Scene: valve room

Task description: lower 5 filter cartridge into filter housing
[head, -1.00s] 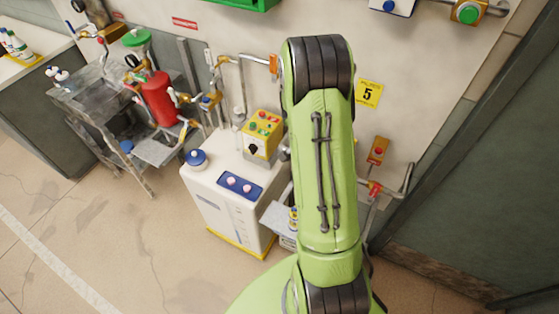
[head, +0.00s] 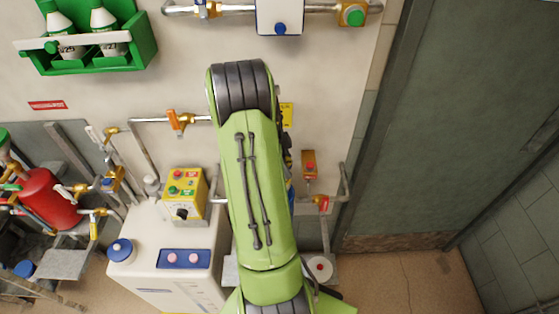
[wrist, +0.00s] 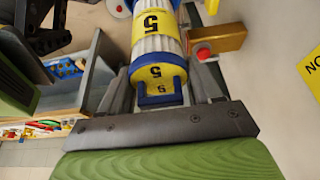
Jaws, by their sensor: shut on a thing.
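In the wrist view, my gripper (wrist: 163,90) is shut on the 5 filter cartridge (wrist: 155,45). The cartridge has a white ribbed body, yellow bands marked 5 and blue end parts. Its blue end handle lies between my fingers, and its far end runs out of the top of the picture. In the head view my arm hides my gripper and most of the cartridge. I cannot make out the filter housing for certain in either view.
A white cabinet (head: 150,250) bears a yellow button box (head: 185,195). A pipe with a red-handled valve (head: 322,203) runs right of my arm. A green bottle rack (head: 95,50) hangs upper left. A grey door (head: 450,130) stands right. Wrist view: a grey bin (wrist: 95,65).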

